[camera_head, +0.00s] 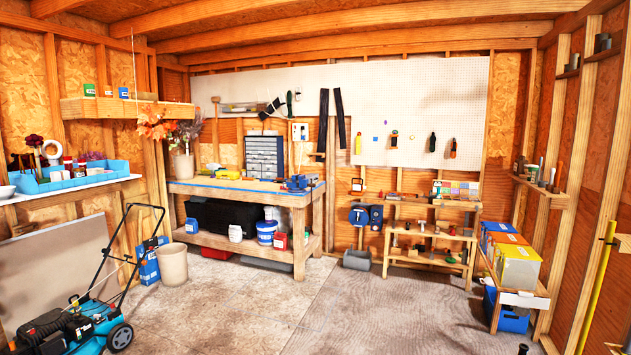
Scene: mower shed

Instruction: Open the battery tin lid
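I cannot pick out the battery tin or its lid for certain at this distance. Several box-like containers stand on a low wooden stand at the right, among them a box with a grey front and yellow top (518,265). Small boxes also stand on the upper left shelf (125,108), too small to identify. Neither of my grippers shows in the view.
A workbench (299,199) stands against the back wall, with a low shelf unit (430,262) to its right. A blue mower (92,325) and a beige bin (173,264) are at the left. The concrete floor (300,310) in the middle is clear.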

